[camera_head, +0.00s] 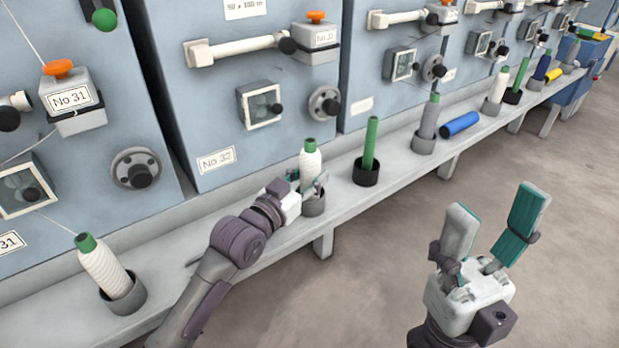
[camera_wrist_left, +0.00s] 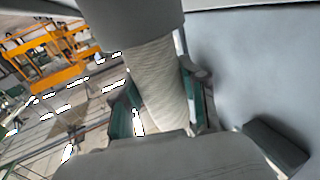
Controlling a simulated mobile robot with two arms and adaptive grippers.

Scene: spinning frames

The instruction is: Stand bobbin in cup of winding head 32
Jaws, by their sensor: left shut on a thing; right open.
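A white wound bobbin (camera_head: 311,162) with a green top stands upright, or nearly so, over the grey cup (camera_head: 314,208) on the ledge in front of winding head No 32 (camera_head: 216,159). My left gripper (camera_head: 308,188) is shut on the bobbin's lower part, just at the cup. The fingers hide the bobbin's bottom, so I cannot tell whether it rests on the cup's floor. In the left wrist view the ribbed white bobbin (camera_wrist_left: 156,80) lies between the teal-padded fingers. My right gripper (camera_head: 492,232) is open and empty, out over the floor.
The ledge (camera_head: 338,195) runs along the machines. A tilted white bobbin (camera_head: 103,268) stands in a cup at left. To the right are a cup with a green tube (camera_head: 370,143), a grey bobbin (camera_head: 430,118) and a lying blue bobbin (camera_head: 459,124). The floor at right is clear.

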